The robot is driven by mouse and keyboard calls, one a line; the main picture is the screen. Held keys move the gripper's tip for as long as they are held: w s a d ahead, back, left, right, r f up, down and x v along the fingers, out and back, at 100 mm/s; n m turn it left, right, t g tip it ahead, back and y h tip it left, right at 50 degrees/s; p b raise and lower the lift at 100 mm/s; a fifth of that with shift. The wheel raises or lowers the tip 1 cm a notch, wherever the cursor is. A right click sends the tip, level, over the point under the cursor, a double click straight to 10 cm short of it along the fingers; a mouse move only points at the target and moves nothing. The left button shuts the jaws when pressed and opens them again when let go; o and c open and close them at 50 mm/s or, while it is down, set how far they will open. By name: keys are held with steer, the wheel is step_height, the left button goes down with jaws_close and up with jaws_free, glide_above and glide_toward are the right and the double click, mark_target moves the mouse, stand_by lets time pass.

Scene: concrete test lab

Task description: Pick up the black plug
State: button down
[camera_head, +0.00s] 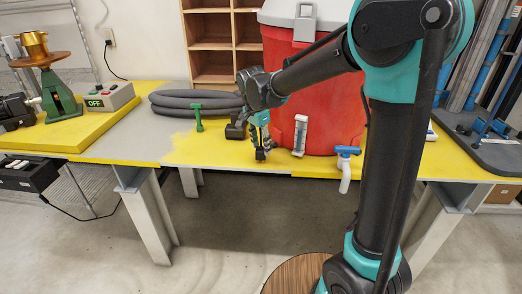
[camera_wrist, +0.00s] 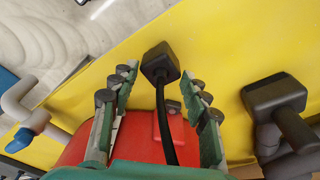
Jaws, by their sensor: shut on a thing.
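The black plug (camera_wrist: 160,62) is a small dark block with a black cable running back from it between my fingers in the wrist view. In the head view the plug (camera_head: 260,154) is a small dark piece under my fingertips, near the table's front edge. My gripper (camera_wrist: 160,75) is shut on the plug, with a green-padded finger on each side of it. My gripper (camera_head: 261,143) points down in the head view. Whether the plug touches the table is hard to tell.
A red container (camera_head: 310,85) stands close behind my gripper on the yellow-and-grey table (camera_head: 100,149). A dark, blocky tool (camera_wrist: 275,97) lies beside it. A white gauge (camera_head: 300,135) and blue-handled pipe (camera_head: 346,168) are to the right, a green T-shaped piece (camera_head: 198,118) and hoses (camera_head: 195,103) left.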

step_height(320, 180, up, 20)
stand_by(0.5)
